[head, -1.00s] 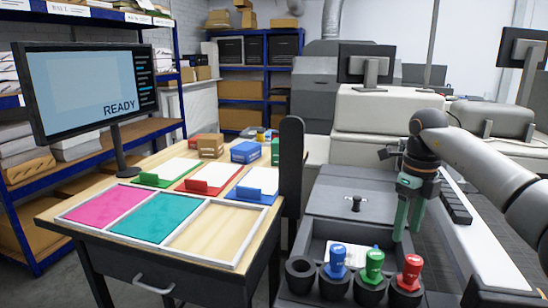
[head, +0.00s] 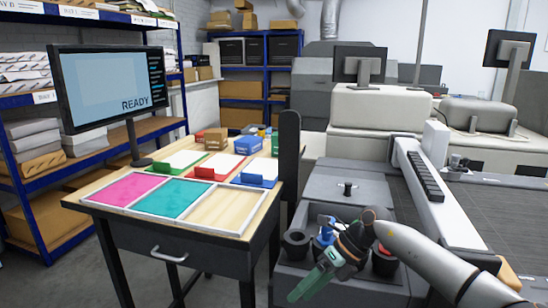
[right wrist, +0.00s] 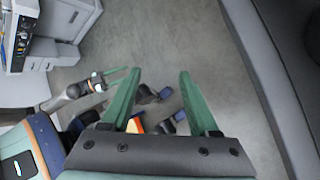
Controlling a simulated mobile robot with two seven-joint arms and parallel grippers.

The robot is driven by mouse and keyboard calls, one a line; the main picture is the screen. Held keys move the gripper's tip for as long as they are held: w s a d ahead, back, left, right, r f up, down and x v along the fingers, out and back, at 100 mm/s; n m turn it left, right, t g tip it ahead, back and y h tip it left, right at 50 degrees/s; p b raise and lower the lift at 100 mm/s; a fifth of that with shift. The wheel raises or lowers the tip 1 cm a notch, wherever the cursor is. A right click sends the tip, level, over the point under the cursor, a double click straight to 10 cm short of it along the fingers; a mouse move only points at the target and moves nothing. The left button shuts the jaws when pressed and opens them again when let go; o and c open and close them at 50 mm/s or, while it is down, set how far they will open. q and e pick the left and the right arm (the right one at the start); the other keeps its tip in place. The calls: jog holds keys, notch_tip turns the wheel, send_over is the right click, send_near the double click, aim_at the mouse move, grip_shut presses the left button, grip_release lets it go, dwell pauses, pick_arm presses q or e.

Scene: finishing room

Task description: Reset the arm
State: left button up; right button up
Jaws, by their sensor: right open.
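My right arm comes in from the lower right in the head view. Its gripper, with green fingers (head: 312,284), hangs low in front of the dark cup row, pointing down and left. In the right wrist view the two fingers stand apart with nothing between them (right wrist: 160,74), above the grey floor. At the left of the right wrist view is another green-fingered gripper (right wrist: 122,78), which looks like my left one. It is too small to tell its opening. The left gripper is not in the head view.
At left is a wooden table (head: 235,252) with pink, teal and bare panels. A monitor (head: 105,85) reads READY.

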jog(key=s+a+m+t+y, duration=0.2)
jog(key=s+a+m+y, duration=0.25)
jog(key=a, duration=0.25)
jog(key=s+a+m+t+y, duration=0.1)
jog(key=s+a+m+y, duration=0.25)
jog(key=a+y, duration=0.3)
jog(key=s+d+f+m+t+h+p, duration=0.1)
jog(key=d+f+m+t+h, duration=0.5)
jog(key=m, duration=0.6)
jog(key=s+d+f+m+t+h, duration=0.1)
jog(key=d+f+m+t+h, duration=0.4)
jog(key=m+t, duration=0.45)
jog(key=s+d+f+m+g+h, duration=0.2)
jog(key=s+d+f+m+g, duration=0.2)
jog(key=s+d+f+m, duration=0.2)
jog(key=s+d+f+m+g+h, duration=0.3)
jog(key=s+d+f+m, duration=0.3)
jog(key=s, duration=0.5)
jog(key=shift+s+d+f+g+h, duration=0.15)
jog(key=shift+d+f+g+h, duration=0.15)
jog(key=shift+f+g, duration=0.45)
jog(key=shift+f+t, duration=0.2)
jog(key=shift+t, duration=0.1)
